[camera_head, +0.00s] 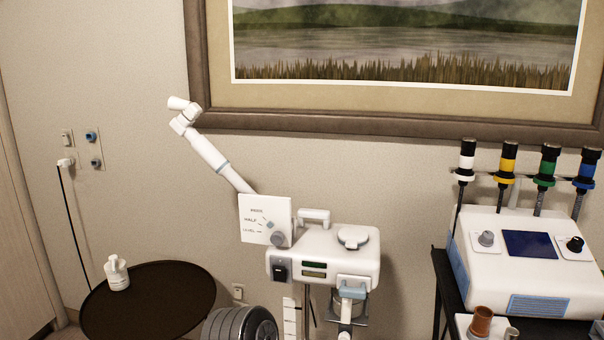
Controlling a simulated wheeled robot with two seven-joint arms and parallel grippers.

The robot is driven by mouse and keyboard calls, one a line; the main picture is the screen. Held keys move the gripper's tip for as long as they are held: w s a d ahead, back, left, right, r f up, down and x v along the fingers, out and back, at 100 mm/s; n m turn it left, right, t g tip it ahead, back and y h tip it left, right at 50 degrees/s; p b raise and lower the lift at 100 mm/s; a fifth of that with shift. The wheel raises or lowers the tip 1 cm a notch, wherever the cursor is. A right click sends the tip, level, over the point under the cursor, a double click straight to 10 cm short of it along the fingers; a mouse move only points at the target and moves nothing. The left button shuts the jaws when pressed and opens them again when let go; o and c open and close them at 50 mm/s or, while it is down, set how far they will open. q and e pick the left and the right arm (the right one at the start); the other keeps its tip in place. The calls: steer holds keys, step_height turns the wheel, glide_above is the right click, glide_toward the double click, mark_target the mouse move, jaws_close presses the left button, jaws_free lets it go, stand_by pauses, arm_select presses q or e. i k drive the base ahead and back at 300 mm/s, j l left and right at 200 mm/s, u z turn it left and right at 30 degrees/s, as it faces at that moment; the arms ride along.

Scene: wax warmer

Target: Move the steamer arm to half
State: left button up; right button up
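The white steamer (335,250) stands against the wall near the middle of the view. Its steamer arm (207,152), a white tube with a grey-blue band, slopes steeply up and left to a jointed nozzle (180,104). The arm's lower end passes behind a white label panel (258,213). The panel carries small words, with "HALF" in the middle and "LEVEL" below; the top word is too small to read surely. A grey round knob (278,239) sits at the panel's lower right. Neither of my grippers shows in the head view.
A dark round table (175,310) with a white bottle (116,273) is at lower left. A dark grey ribbed round object (240,326) is at the bottom. A white device (530,250) with colored-top wands stands at right. A framed picture (400,120) hangs behind.

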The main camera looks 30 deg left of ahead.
mark_target(184, 127)
steer(key=u, duration=1.35)
